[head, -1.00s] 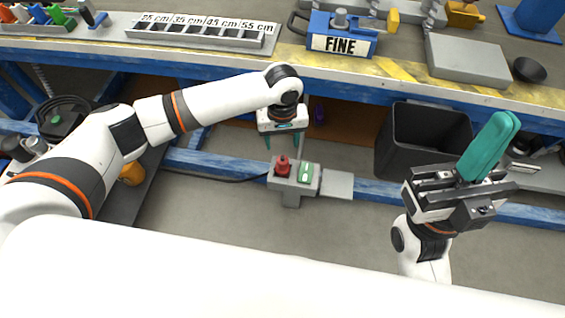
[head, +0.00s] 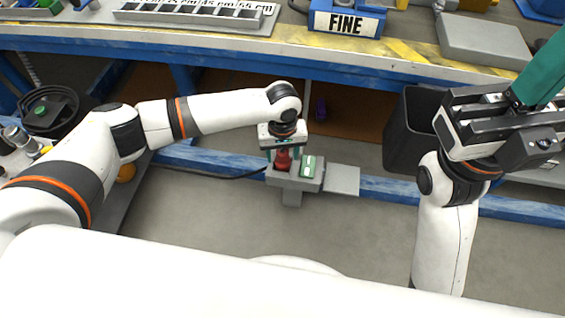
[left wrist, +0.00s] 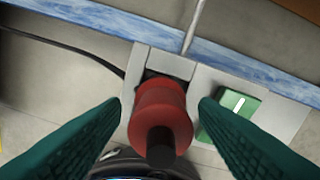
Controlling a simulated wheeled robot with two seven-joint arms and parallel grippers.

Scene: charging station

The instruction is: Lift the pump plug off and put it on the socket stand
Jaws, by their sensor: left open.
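The red plug (head: 283,159) with a dark tip stands upright on a grey socket box (head: 292,184), left of a green switch (head: 307,167). My left gripper (head: 283,153) is open above the box, its teal fingers on either side of the plug. In the left wrist view the plug (left wrist: 160,115) stands between the two fingers, with gaps to both. A flat grey plate (head: 341,180) adjoins the box on the right; I cannot tell whether it is the socket stand. My right gripper (head: 535,80) is raised at the right, its teal fingers together and partly cut off.
A black cable (head: 215,176) runs to the box from the left. A blue rail (head: 385,188) passes behind it. A dark bin (head: 412,125) stands right of the plate. The workbench (head: 240,45) with a FINE box (head: 345,22) is behind. The floor in front is clear.

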